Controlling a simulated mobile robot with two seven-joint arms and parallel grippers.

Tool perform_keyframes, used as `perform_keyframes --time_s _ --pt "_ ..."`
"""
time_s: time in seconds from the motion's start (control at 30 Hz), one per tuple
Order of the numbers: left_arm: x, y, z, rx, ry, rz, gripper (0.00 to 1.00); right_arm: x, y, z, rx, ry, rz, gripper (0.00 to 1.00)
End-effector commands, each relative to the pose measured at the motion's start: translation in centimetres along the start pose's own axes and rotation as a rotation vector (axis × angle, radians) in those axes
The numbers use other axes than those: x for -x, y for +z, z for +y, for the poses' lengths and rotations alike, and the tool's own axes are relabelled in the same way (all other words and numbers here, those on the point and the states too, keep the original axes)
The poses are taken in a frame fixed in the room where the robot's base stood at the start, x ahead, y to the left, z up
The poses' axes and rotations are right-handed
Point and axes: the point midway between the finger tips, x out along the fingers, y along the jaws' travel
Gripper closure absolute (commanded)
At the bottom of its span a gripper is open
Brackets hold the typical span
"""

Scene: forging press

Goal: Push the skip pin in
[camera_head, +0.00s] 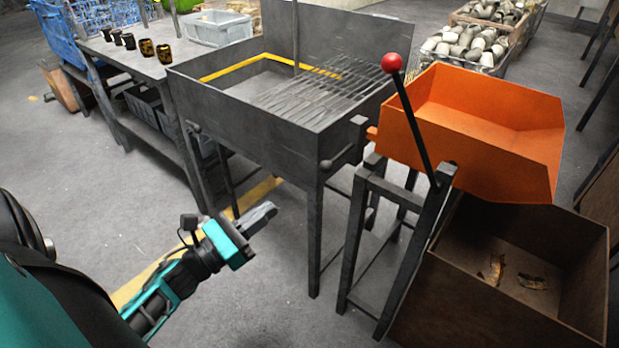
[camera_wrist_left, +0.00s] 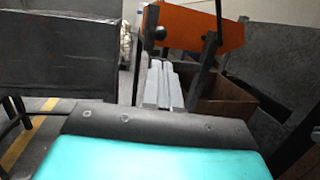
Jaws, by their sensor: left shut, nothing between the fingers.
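The orange skip (camera_head: 480,120) sits tilted on a dark steel stand at the right; it also shows in the left wrist view (camera_wrist_left: 200,27). My left gripper (camera_head: 268,212) is shut and empty, low in front of the grey table, to the left of and apart from the stub. Its shut fingers show in the left wrist view (camera_wrist_left: 160,86), pointing toward the skip. My right gripper is out of view.
A lever with a red ball (camera_head: 392,63) rises beside the skip. A brown bin (camera_head: 450,290) stands below it. The floor around my gripper is clear.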

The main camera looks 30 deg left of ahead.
Motion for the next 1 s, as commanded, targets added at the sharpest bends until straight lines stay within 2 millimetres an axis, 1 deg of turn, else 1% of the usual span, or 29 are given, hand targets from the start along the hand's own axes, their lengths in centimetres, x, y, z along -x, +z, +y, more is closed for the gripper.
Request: perform_keyframes --time_s 0.03,0.3,0.5,0.6,0.7,1.0 --pt "-1.1 0.2 0.0 -0.002 -0.004 -0.004 1.00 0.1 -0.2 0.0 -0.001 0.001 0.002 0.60" --pt "-7.0 0.2 0.1 0.000 -0.001 -0.004 1.00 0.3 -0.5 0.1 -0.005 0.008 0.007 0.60" --pt "-10.3 0.2 0.1 -0.001 -0.001 -0.001 1.00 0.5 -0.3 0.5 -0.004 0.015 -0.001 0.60" --pt "-11.3 0.1 0.0 0.001 0.000 -0.001 1.00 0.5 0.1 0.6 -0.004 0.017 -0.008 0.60" --pt "-11.8 0.1 0.0 0.001 0.000 0.000 1.00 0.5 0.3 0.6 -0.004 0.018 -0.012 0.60" --pt "-12.0 0.0 0.0 0.001 0.000 0.000 1.00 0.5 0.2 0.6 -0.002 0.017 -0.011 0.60"
